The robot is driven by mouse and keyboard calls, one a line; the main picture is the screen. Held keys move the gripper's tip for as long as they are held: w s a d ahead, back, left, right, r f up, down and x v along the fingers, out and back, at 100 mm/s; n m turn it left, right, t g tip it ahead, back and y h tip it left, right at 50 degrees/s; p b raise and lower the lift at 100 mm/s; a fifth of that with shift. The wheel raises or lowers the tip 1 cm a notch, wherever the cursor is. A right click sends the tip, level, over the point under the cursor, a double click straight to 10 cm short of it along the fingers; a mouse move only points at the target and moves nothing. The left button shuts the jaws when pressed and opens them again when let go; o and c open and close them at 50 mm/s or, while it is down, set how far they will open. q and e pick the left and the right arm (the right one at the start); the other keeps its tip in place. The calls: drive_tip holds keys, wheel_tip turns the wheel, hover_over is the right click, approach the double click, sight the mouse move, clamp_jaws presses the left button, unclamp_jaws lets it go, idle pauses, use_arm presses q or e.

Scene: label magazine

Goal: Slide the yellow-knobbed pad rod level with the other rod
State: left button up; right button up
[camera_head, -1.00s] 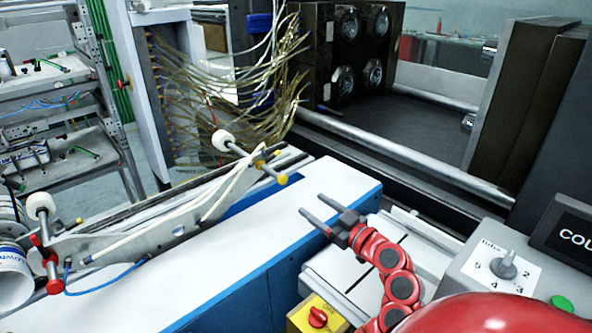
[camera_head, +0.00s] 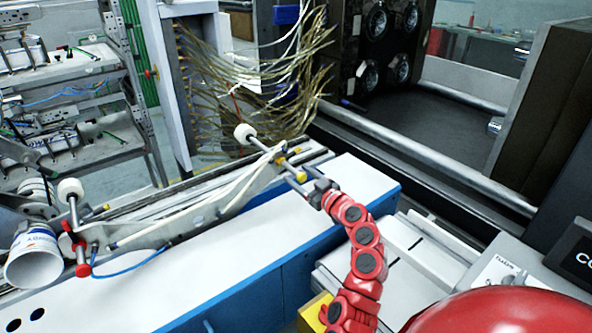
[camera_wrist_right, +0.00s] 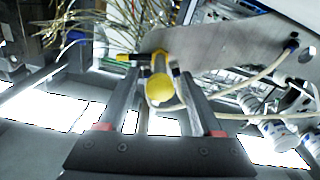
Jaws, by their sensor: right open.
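The yellow-knobbed pad rod (camera_head: 270,153) has a round white pad (camera_head: 243,133) at its far end and a yellow knob (camera_head: 301,177) at its near end. It passes through the metal side plate of the label magazine. The other rod (camera_head: 76,225), at the left, has a white pad and a red knob (camera_head: 83,268). My right gripper (camera_head: 311,184) is at the yellow knob with its jaws open. In the right wrist view the knob (camera_wrist_right: 160,88) shows between the two fingers, with a gap on each side. My left gripper is not in view.
The magazine plate (camera_head: 205,212) carries pale tubes and a blue tube. A white-topped blue cabinet (camera_head: 280,230) lies below and in front of it. A white printed roll (camera_head: 33,258) is at the lower left. Loose wiring (camera_head: 250,85) hangs behind the rod.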

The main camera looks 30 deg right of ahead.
drive_tip(key=shift+w+a, duration=0.1)
drive_tip(key=shift+w, duration=0.9)
clamp_jaws()
idle(0.8)
